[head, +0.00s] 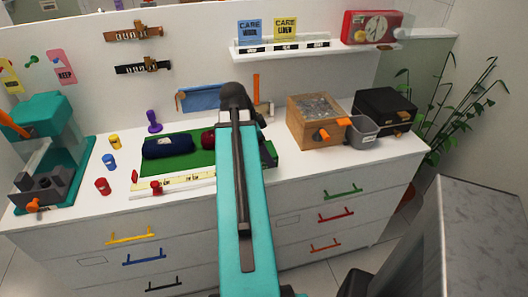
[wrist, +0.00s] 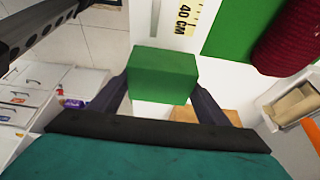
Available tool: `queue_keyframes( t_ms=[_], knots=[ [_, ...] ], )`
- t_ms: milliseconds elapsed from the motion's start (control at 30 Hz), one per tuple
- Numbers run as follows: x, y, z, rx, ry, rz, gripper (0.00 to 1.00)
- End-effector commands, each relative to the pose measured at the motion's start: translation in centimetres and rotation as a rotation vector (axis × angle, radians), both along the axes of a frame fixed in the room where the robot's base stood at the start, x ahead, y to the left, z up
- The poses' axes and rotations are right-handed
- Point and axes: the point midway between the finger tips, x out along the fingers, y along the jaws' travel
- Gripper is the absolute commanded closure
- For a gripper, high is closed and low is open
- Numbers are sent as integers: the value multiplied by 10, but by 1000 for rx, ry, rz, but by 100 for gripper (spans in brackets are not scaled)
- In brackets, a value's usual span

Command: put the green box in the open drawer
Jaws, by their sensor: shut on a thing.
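The green box (wrist: 163,75) is held between the two dark fingers of my gripper (wrist: 163,88) in the wrist view. The fingers are shut on its sides. In the head view my own arm hides most of the gripper and box. White drawer fronts with coloured handles (head: 343,193) line the dresser in the head view, and those I can see look closed. In the wrist view a purple item (wrist: 75,103) lies by white drawers at the left; I cannot tell whether that drawer is open.
A green mat (head: 180,167) on the dresser top holds a dark blue roll (head: 168,147) and a dark red item (head: 208,139). Small coloured pieces stand at the left.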

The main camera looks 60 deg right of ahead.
Motion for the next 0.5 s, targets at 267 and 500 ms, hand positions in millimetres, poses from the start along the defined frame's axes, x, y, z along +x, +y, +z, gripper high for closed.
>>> queue_keyframes(
  t_ms=[267, 500],
  knots=[
    [13, 4, 1, 0, 0, 46, 58],
    [59, 19, 5, -1, 0, 218, 58]
  ],
)
